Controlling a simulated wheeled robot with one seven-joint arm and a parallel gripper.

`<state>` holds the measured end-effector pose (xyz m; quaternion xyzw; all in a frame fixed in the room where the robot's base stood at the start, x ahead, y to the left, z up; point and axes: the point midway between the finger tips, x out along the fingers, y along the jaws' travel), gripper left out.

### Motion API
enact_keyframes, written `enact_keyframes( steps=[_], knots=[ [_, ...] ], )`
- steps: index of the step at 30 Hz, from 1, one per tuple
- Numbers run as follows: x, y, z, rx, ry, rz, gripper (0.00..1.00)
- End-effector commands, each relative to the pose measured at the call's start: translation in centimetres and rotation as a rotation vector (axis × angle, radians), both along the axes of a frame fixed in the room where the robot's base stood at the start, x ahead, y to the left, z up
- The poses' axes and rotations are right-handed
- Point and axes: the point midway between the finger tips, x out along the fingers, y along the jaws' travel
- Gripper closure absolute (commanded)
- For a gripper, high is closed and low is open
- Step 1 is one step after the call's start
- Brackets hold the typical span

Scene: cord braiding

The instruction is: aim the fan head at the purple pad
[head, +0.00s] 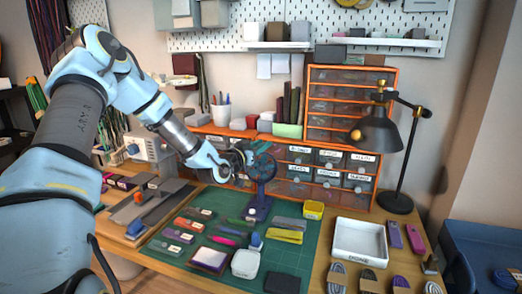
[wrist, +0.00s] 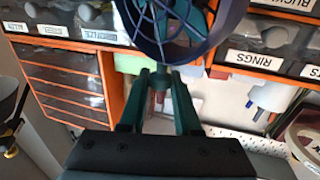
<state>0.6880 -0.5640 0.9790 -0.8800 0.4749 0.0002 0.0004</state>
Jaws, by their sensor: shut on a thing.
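A small dark blue desk fan stands upright on the green mat, its base (head: 257,210) near the mat's back edge. Its round head (head: 263,168) shows from the side in the head view; its ring (wrist: 205,45) fills the top of the wrist view. My gripper (head: 250,154) is at the fan head, with its green fingers (wrist: 163,78) closed on it; the exact contact is partly hidden. A flat pad with a purple edge and pale top (head: 210,259) lies at the mat's front left. Purple blocks (head: 394,235) lie right of the white tray; I cannot tell which is the named pad.
The green cutting mat (head: 174,225) carries several small tools and packets. A white tray (head: 358,240) and a black lamp (head: 377,132) stand right. An orange drawer cabinet (head: 312,92) is close behind the fan.

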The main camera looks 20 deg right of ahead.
Motion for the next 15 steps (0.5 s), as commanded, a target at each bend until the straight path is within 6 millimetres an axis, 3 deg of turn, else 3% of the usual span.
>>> enact_keyframes(
  steps=[15],
  knots=[
    [0.21,0.07,-0.02,0.002,-0.002,-0.432,1.0]
  ],
)
